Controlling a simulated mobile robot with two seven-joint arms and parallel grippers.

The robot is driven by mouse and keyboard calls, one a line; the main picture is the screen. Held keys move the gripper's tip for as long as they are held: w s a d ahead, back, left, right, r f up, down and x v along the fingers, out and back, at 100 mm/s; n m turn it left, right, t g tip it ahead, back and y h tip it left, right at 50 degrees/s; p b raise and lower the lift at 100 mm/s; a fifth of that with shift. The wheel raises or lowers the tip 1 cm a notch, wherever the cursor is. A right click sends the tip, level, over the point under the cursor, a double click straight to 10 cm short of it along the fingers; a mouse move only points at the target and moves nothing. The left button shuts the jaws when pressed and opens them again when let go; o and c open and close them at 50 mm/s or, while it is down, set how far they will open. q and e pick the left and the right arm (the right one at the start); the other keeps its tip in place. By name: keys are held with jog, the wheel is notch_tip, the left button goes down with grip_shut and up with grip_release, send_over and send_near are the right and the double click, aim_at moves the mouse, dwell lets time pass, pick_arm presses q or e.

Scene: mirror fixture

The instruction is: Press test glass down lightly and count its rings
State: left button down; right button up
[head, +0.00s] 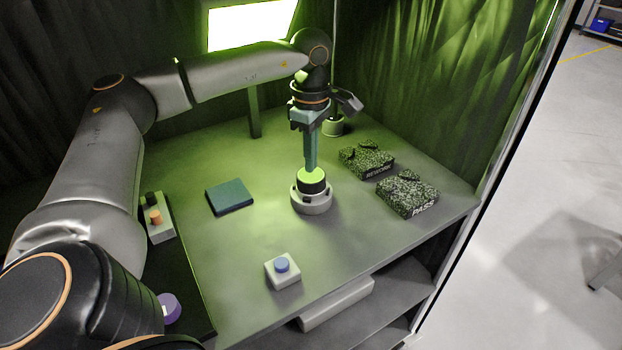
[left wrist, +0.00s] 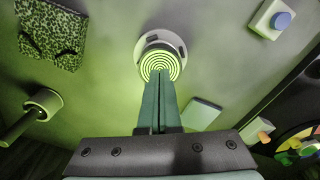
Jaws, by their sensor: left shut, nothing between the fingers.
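The test glass (head: 302,178) is a round, green-lit disc on top of a black and light grey round fixture (head: 312,205) in the middle of the bench. In the left wrist view the glass (left wrist: 160,60) shows several concentric light and dark rings, with the fingers hiding its near part. My left gripper (head: 311,168) points straight down with its teal fingers closed together and empty. Its tips (left wrist: 161,76) are at the glass face; touching or just above, I cannot tell. My right gripper is not in view.
Foam-lined REWORK (head: 366,160) and PASS (head: 407,194) trays lie to the right. A teal pad (head: 229,197) lies left of the fixture. A white box with a blue button (head: 282,268) is in front. A control box (head: 160,228) sits at the left edge. A lit panel (head: 250,26) glows behind.

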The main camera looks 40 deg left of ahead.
pick_arm(q)
jog(key=shift+f+b, duration=0.35)
jog(key=shift+f, duration=0.25)
jog(key=shift+s+f, duration=0.1)
jog(key=shift+f, duration=0.05)
dwell(1.9)
notch_tip(320, 180, up, 3)
jog(key=p, duration=0.2)
jog(key=shift+p, duration=0.4)
jog(key=shift+r+p, duration=1.8)
jog(key=shift+r, duration=0.35)
